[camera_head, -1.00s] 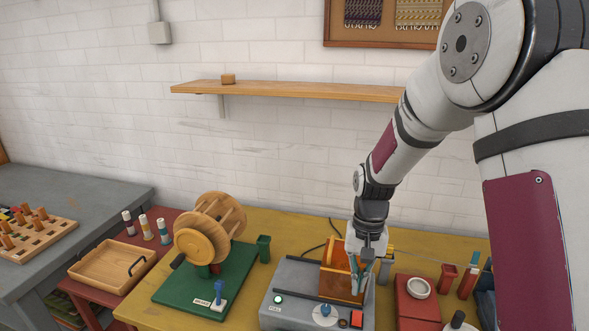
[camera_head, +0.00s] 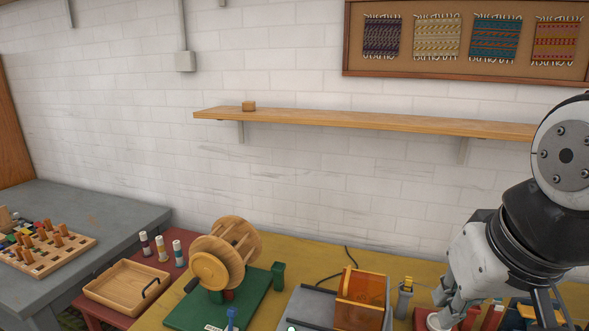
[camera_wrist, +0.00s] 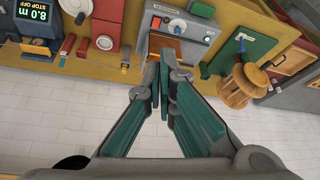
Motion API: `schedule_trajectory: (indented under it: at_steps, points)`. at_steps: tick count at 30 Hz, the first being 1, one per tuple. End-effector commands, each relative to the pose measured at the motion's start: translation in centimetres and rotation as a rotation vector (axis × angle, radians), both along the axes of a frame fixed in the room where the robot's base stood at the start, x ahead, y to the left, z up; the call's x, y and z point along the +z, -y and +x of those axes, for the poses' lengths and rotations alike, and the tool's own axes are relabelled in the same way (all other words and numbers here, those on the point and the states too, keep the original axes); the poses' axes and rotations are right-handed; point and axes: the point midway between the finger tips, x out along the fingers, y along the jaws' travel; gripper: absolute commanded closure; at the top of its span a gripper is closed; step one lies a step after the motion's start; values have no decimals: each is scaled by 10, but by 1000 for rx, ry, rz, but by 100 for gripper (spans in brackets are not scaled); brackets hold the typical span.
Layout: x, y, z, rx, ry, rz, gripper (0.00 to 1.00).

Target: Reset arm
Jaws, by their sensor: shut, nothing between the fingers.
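My gripper (camera_wrist: 163,75) is in the wrist view with its two green-padded fingers together and nothing between them. In the head view my arm is bent at the lower right, and the fingertips are not clearly visible. The gripper hangs clear of the grey machine (camera_wrist: 208,38) with the orange cover (camera_head: 362,290). In the wrist view the fingertips overlap that machine's front edge in the picture, and I cannot tell the gap.
A wooden reel (camera_head: 215,262) stands on a green base (camera_head: 252,292). A shelf (camera_head: 370,122) runs along the wall.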

Motion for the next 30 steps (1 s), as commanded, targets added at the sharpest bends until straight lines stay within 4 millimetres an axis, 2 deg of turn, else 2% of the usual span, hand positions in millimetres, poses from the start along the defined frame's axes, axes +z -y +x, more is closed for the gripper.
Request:
schedule_trajectory:
  at_steps: [3,7,30]
  points:
    - [4,1,-18,16,46,-11,100]
    - [5,1,-26,25,68,-18,100]
    - [5,2,-27,26,71,-19,100]
